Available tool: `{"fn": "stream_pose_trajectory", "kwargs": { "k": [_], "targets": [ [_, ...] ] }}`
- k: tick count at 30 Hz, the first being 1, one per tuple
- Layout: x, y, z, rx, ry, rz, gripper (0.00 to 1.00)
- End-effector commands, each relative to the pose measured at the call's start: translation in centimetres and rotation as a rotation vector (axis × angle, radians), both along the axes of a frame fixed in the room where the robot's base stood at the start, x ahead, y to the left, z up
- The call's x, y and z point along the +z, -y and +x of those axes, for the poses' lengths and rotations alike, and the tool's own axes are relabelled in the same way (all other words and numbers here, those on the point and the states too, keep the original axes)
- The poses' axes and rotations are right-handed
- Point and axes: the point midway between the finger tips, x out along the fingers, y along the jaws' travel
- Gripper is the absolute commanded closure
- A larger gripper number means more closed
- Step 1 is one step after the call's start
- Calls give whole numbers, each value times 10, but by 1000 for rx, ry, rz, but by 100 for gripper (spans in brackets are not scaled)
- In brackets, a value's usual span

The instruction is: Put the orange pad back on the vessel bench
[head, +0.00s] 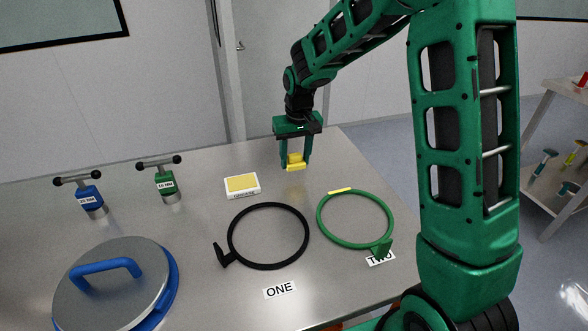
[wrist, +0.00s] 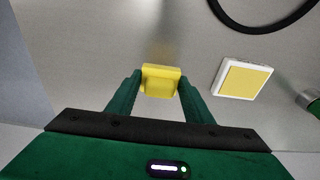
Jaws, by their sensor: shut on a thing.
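My gripper (head: 296,160) is shut on a small yellow block-like pad (head: 295,164) near the back right of the steel vessel bench (head: 215,290). The pad also shows between the fingertips in the wrist view (wrist: 161,80). It looks yellow; I see no clearly orange pad in either view. The pad appears to be held a little above the bench top, though the exact gap is hard to tell.
A white box with a yellow top (head: 242,186) lies left of my gripper. A black ring (head: 233,218) and green ring (head: 390,222) lie in front. A blue-handled lid (head: 75,290), blue tool (head: 89,195) and green tool (head: 165,182) are left.

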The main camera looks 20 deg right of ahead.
Motion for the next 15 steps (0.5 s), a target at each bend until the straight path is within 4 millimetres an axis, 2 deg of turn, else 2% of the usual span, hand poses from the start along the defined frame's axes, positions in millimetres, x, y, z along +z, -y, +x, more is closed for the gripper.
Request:
{"fn": "stream_pose_trajectory", "kwargs": {
  "k": [5,12,15],
  "targets": [
    [-7,3,3,1,-1,0,74],
    [-38,3,2,0,-3,0,74],
    [-43,3,2,0,0,0,74]
  ]
}}
